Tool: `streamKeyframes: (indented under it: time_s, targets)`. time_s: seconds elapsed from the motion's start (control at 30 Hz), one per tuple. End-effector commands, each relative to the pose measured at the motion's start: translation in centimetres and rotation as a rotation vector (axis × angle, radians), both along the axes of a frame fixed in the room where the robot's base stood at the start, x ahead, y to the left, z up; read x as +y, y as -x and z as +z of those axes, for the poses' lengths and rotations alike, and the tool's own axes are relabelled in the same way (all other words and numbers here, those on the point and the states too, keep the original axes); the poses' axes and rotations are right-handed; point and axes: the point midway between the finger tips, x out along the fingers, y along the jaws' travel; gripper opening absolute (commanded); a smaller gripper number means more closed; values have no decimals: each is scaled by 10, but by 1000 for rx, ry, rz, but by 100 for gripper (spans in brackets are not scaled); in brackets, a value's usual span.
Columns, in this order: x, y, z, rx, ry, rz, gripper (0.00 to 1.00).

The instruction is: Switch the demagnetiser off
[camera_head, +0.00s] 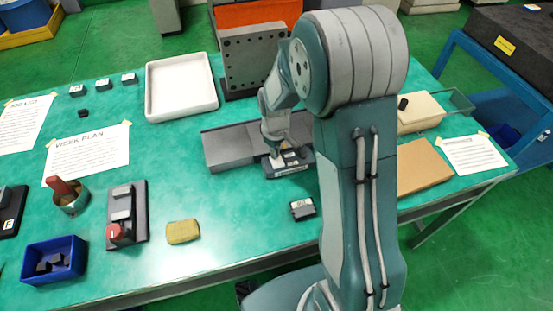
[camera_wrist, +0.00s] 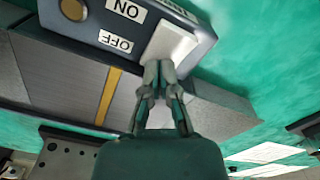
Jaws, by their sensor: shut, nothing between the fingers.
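The demagnetiser is a long grey block (camera_head: 228,148) on the green bench, with a yellow stripe (camera_wrist: 108,97) across it in the wrist view. A dark switch box (camera_head: 288,170) sits at its front side; it also shows in the wrist view (camera_wrist: 85,25). The box carries an ON label (camera_wrist: 127,10), an OFF label (camera_wrist: 116,41) and a pale rocker switch (camera_wrist: 170,43). My gripper (camera_wrist: 160,70) is shut and empty, its fingertips at the rocker's edge on the OFF side. I cannot tell whether they touch, or which way the rocker is tilted.
A drilled grey angle plate (camera_head: 254,62) stands behind the demagnetiser. A white tray (camera_head: 181,86) is at the back left. A small dark block (camera_head: 302,209) lies in front. A red-knobbed device (camera_head: 127,215) and a yellow pad (camera_head: 183,232) lie left; a tan box (camera_head: 420,113) is right.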

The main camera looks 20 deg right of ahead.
Motion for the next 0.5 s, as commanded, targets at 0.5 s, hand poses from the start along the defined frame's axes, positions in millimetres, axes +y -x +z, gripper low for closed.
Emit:
streamKeyframes:
  time_s: [0.5]
  targets:
    - [0, 0, 30, -1, 0, 0, 0]
